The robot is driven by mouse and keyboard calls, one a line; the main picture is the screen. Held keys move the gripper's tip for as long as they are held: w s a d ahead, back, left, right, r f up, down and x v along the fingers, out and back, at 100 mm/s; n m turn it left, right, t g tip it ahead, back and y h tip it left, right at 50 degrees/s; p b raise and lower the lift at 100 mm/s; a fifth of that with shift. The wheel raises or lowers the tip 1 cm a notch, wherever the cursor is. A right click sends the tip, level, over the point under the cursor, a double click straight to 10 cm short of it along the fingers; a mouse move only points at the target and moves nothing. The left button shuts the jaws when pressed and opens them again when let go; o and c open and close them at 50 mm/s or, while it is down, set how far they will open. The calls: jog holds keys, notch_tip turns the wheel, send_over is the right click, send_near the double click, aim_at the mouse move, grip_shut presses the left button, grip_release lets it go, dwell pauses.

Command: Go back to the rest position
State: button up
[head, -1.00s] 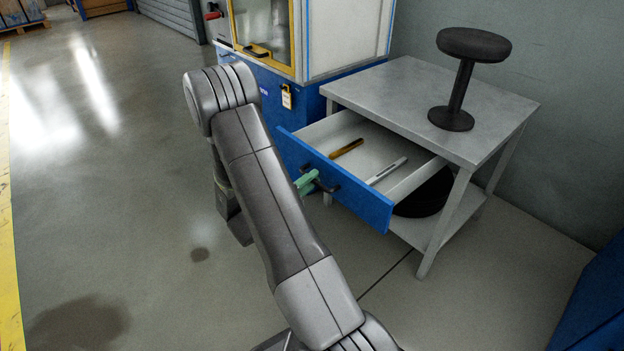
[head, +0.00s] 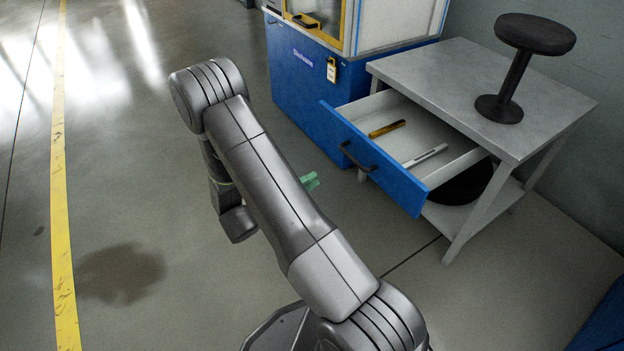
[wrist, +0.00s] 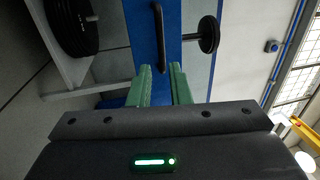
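My gripper shows in the head view only as a green fingertip (head: 310,181) past my arm, apart from the drawer. In the wrist view its two green fingers (wrist: 160,88) stand apart with nothing between them. The dark drawer handle (wrist: 159,38) lies beyond the fingertips; it also shows in the head view (head: 357,158). The blue-fronted drawer (head: 392,170) is pulled open under the grey table (head: 440,75). My arm hides the rest of the gripper in the head view.
The drawer holds a yellow-brown tool (head: 387,129) and a whitish tool (head: 425,156). A black stool-like piece (head: 535,35) stands on the table; black discs (head: 468,185) lie on its lower shelf. A blue-based machine (head: 300,70) stands behind. The floor at left is clear.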

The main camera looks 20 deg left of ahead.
aim_at(351, 155)
jog(key=b+x, duration=0.3)
jog(key=x, duration=1.1)
